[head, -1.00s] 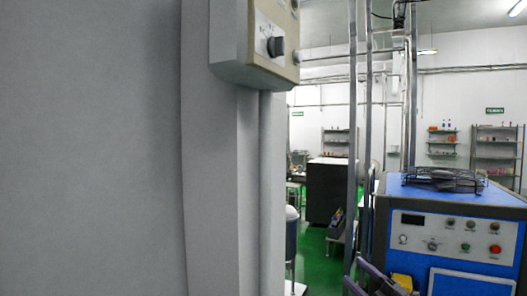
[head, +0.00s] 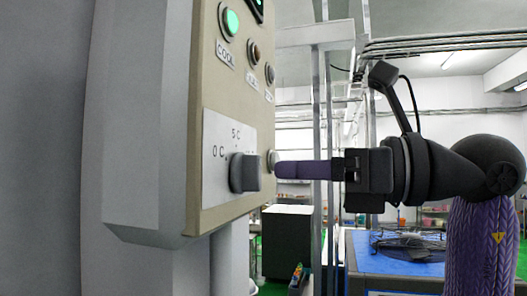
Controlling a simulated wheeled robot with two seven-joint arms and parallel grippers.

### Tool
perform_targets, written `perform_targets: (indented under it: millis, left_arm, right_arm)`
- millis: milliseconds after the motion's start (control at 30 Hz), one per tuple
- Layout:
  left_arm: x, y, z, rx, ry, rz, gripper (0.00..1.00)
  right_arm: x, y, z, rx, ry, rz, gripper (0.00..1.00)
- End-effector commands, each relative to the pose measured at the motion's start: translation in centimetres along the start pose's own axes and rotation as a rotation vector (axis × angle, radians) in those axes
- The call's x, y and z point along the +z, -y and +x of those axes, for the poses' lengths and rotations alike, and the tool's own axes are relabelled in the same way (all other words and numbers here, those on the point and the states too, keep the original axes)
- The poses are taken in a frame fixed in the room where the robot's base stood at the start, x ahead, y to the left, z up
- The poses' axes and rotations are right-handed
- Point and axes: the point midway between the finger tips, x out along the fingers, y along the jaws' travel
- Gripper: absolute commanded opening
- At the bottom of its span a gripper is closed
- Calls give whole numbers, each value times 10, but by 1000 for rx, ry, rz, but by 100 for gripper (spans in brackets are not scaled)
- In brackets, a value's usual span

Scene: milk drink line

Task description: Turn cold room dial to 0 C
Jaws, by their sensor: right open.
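The cold room dial (head: 244,172) is a dark grey knob on a white label plate at the lower part of a beige control panel (head: 205,120). The plate reads "0 C" on the left and "5 C" at the top. A marking to the right is mostly hidden by the knob. I cannot tell where the dial points. My right gripper (head: 285,170), with purple fingers, is open. It comes in from the right, level with the dial, its tips a little right of it and apparently empty. My left gripper is not in view.
A lit green button (head: 229,22) labelled COOL is at the panel's top, with other buttons below right of it.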

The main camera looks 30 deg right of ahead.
Motion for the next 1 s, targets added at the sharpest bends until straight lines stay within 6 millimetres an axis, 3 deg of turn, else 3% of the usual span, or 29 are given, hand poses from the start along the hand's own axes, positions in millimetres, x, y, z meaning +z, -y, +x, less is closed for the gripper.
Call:
perform_targets:
  millis: [100,200,467,733,1000]
  left_arm:
    - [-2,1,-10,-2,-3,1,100]
    - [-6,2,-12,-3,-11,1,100]
    - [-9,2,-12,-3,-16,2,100]
    - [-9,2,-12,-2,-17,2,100]
    - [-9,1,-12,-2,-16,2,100]
  right_arm:
    - [3,0,23,5,-1,1,54]
    - [1,0,33,3,-1,2,54]
    - [0,0,36,2,0,2,54]
    - [0,0,36,2,0,2,1]
    - [0,0,36,3,1,1,0]
